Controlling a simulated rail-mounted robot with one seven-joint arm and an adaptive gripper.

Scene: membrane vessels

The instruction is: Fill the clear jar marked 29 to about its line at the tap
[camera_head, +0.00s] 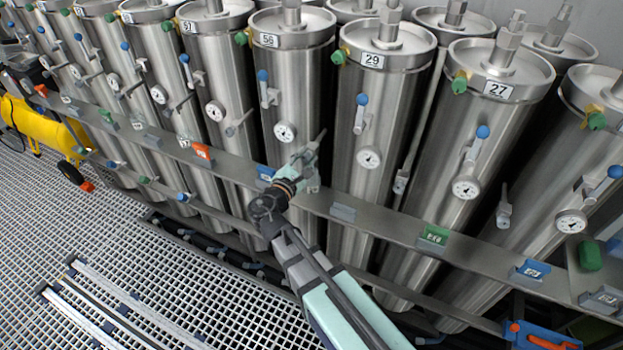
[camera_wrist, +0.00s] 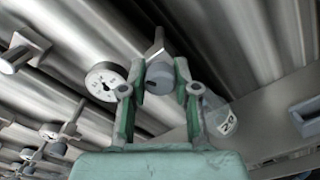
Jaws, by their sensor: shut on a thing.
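My gripper (camera_head: 303,160) is at the tap on the steel vessel with a plate that seems to read 58 (camera_head: 266,40). In the wrist view its green fingers (camera_wrist: 159,82) are shut on a grey rounded tap knob (camera_wrist: 159,78), with a stem rising behind it. A clear jar (camera_wrist: 214,106) shows just right of the right finger, partly hidden by it. Its white label (camera_wrist: 228,123) has a number I cannot read surely. I cannot tell its fill level or whether it is under the outlet. The vessel plated 29 (camera_head: 372,60) stands to the right.
A pressure gauge (camera_wrist: 105,82) is close left of the fingers. A steel rail (camera_head: 385,226) with coloured tags runs along the vessels. Other vessels crowd both sides. A yellow machine (camera_head: 40,125) stands far left on the grating floor (camera_head: 170,270), which is mostly open.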

